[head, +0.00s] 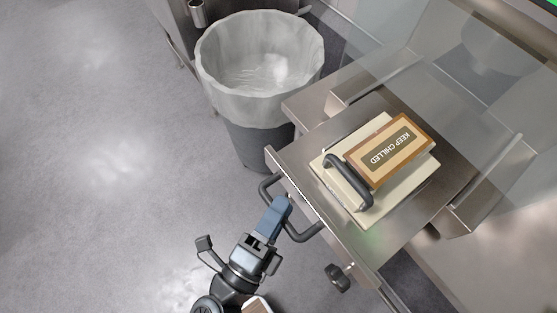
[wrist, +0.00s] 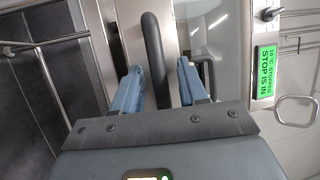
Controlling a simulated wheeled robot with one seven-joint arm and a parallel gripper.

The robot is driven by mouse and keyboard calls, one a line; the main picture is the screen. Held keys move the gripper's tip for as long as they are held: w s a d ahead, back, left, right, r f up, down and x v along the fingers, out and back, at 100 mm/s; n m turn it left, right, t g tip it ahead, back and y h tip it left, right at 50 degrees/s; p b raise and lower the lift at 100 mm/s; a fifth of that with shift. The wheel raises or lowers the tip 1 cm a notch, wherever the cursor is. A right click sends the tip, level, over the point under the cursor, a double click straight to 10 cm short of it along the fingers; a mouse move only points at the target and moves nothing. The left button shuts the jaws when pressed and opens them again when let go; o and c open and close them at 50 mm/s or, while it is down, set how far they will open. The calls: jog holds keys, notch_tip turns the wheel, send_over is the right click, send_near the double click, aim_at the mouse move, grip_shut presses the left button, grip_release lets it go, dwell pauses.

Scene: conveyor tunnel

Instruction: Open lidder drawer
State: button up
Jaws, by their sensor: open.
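The lidder drawer (head: 285,170) is a steel-fronted drawer at the right in the head view, with a dark curved bar handle (head: 303,235) on its front. My gripper (head: 280,205) is at the handle, with its blue fingers over the middle of the bar, hiding part of it. In the wrist view the handle bar (wrist: 155,60) runs between the two fingers of my gripper (wrist: 160,85), with a gap on each side. The fingers are open and not closed on the bar.
A lined bin (head: 260,75) stands close at the upper left. A dark knob (head: 338,277) is below right. Floor at left is clear.

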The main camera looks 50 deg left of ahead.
jog(key=b+v, duration=0.2)
jog(key=v, duration=0.5)
jog(key=shift+s+d, duration=0.15)
jog(key=shift+s, duration=0.25)
jog(key=shift+f, duration=0.1)
